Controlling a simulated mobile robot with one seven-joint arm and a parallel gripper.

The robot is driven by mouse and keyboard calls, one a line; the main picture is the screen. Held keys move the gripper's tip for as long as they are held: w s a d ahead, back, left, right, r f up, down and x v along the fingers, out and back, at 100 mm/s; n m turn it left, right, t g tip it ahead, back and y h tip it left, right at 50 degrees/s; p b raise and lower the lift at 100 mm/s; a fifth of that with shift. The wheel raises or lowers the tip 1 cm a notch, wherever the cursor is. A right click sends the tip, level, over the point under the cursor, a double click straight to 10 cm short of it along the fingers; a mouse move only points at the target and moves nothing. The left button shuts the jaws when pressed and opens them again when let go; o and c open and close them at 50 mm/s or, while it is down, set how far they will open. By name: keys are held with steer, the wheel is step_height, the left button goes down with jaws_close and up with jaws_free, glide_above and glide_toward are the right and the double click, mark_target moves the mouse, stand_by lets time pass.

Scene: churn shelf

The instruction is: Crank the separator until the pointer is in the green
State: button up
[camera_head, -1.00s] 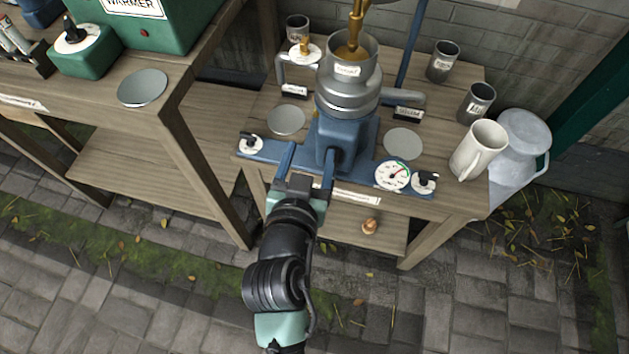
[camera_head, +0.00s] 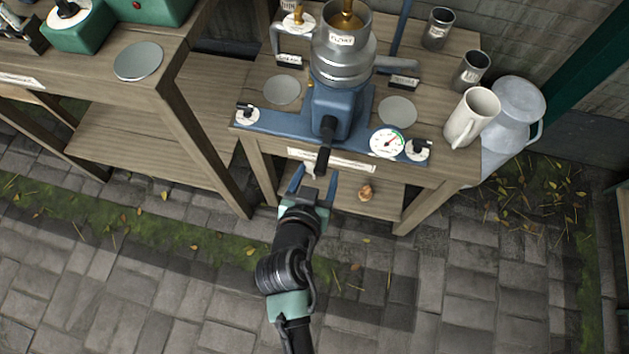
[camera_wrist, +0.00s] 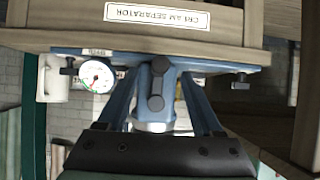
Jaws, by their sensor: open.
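The blue separator (camera_head: 338,105) with its grey metal bowl (camera_head: 345,62) stands on a wooden bench. Its dark crank (camera_head: 323,158) points down at the bench's front edge; it also shows in the wrist view (camera_wrist: 157,85), between my fingers in the picture. My gripper (camera_head: 315,182) is open and empty, in front of and just below the crank, with a finger to each side. The white round gauge (camera_head: 387,142) is right of the crank and also shows in the wrist view (camera_wrist: 96,76). It has a green arc; the pointer's exact place is too small to tell.
Dark knobs sit at both ends of the blue base, left (camera_head: 247,115) and right (camera_head: 418,149). A cream mug (camera_head: 471,118) and dark cups (camera_head: 438,28) stand at the right. A second bench (camera_head: 185,80) stands left. The paving before the benches is free.

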mark_target(319, 170)
steer(key=shift+b+x, duration=0.9)
steer(key=shift+x, duration=1.3)
steer(key=shift+w+f, duration=0.15)
steer(key=shift+w, duration=0.1)
jaws_close()
